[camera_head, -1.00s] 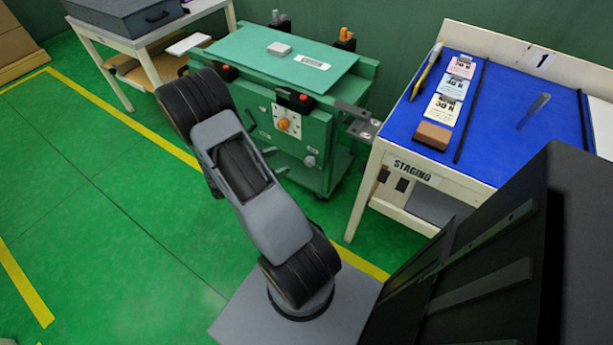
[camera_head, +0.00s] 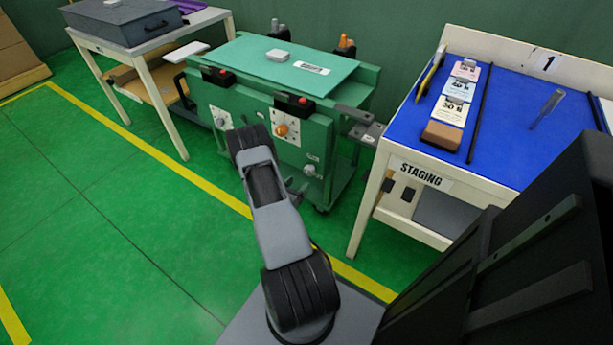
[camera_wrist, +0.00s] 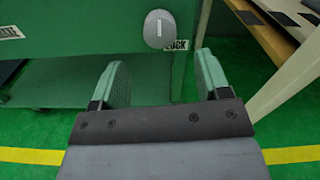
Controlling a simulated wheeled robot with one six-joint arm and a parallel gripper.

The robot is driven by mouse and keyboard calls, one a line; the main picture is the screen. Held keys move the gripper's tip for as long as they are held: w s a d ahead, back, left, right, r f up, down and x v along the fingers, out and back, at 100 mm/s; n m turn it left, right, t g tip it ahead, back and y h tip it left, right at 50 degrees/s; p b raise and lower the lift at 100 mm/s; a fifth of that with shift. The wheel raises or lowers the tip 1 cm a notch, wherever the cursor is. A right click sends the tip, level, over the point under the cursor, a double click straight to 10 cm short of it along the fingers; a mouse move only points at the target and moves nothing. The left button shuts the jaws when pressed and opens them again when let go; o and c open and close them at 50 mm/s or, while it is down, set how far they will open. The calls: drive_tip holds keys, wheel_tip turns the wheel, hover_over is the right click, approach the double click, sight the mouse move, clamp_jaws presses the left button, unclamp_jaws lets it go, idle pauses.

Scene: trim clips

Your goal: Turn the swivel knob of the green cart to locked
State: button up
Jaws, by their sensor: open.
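The green cart (camera_head: 265,105) stands at the back middle, its front panel facing me. A grey knob (camera_head: 309,171) is low on the panel's right side. In the wrist view a grey oval knob (camera_wrist: 159,29) has a white line running nearly upright in the picture. A label reading LOCK (camera_wrist: 176,45) is at its lower right, partly covered by it. A label ending in ATE (camera_wrist: 10,32) is at the left edge. My gripper (camera_wrist: 164,82) is open and empty, with the knob ahead, between the fingers' directions and apart from them. In the head view my arm hides the gripper.
An orange knob on a white dial (camera_head: 282,130) and another white dial (camera_head: 221,118) are on the cart's front. The blue-topped staging table (camera_head: 400,125) stands close on the right. A table with a grey case (camera_head: 125,20) stands left. The green floor is clear at left.

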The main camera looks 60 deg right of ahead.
sight(308, 173)
drive_tip(key=shift+d+b, duration=0.4)
drive_tip(key=shift+d, duration=2.7)
drive_tip(key=c, duration=0.9)
drive_tip(key=shift+c, duration=0.2)
